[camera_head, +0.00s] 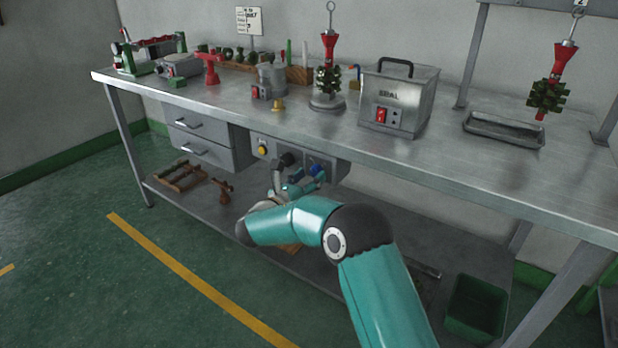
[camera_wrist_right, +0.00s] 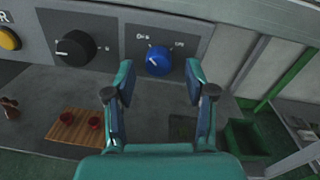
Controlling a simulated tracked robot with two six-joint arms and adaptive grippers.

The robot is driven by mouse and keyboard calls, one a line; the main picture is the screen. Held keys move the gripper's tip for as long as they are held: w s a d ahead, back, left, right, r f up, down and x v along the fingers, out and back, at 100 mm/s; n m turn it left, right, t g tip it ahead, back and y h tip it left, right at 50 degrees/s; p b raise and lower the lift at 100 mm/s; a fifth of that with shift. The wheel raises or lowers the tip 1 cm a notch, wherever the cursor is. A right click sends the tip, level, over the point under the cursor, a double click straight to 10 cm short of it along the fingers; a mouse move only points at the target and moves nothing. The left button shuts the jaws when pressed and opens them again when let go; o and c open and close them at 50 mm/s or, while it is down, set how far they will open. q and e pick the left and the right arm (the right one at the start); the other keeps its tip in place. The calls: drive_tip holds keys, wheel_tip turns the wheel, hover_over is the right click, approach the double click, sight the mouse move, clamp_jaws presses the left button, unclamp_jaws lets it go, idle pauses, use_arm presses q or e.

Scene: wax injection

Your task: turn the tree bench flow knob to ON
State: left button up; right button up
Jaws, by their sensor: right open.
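The control panel (camera_head: 262,140) hangs under the front edge of the metal bench (camera_head: 215,105). In the right wrist view it carries a blue knob (camera_wrist_right: 158,61) with small lettering around it, too blurred to read surely. A larger black knob (camera_wrist_right: 75,48) is to its left and a yellow button (camera_wrist_right: 9,39) is farther left. My right gripper (camera_wrist_right: 160,78) is open, with its two teal fingers apart and the blue knob showing between them. I cannot tell whether they touch it. In the head view my right gripper (camera_head: 298,180) is at the panel and covers part of it. My left gripper is not in view.
Two drawers (camera_head: 205,145) are left of the panel. A lower shelf (camera_head: 235,222) holds wooden racks (camera_head: 182,178). A green bin (camera_head: 475,308) stands at the lower right. The bench top holds a sealing box (camera_head: 398,100), a metal tray (camera_head: 503,130) and red-and-green wax trees (camera_head: 328,80).

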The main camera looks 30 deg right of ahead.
drive_tip(key=shift+x, duration=0.75)
